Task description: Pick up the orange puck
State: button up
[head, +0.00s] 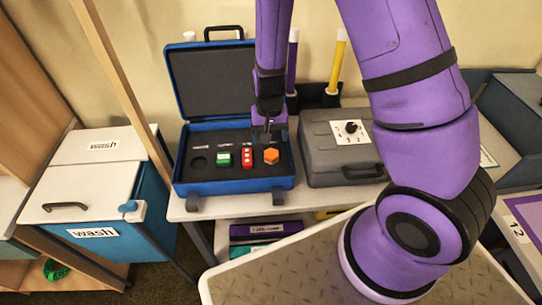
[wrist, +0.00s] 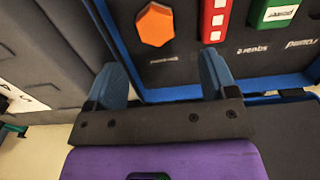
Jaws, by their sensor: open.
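The orange puck (head: 271,156) is a hexagonal piece lying in the dark foam of an open blue case (head: 238,187), at the right end of a row. It also shows in the wrist view (wrist: 155,24), at the top, beyond my fingertips and roughly in line with the gap between them. My gripper (head: 264,138) is open and empty, above the case and just behind the puck in the head view. Its two blue fingers stand apart in the wrist view (wrist: 162,68). Neither finger visibly touches the puck.
A red block (head: 248,157) sits just left of the puck, then a green block (head: 224,160) and an empty round recess (head: 198,162). The raised lid (head: 212,80) stands behind. A closed grey case (head: 335,150) with a dial is close on the right.

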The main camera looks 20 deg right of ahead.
aim_at(271, 151)
jog(key=shift+d+f, duration=0.15)
jog(key=shift+f, duration=1.75)
jog(key=shift+d+f, duration=0.15)
jog(key=shift+f, duration=1.75)
jog(key=c, duration=1)
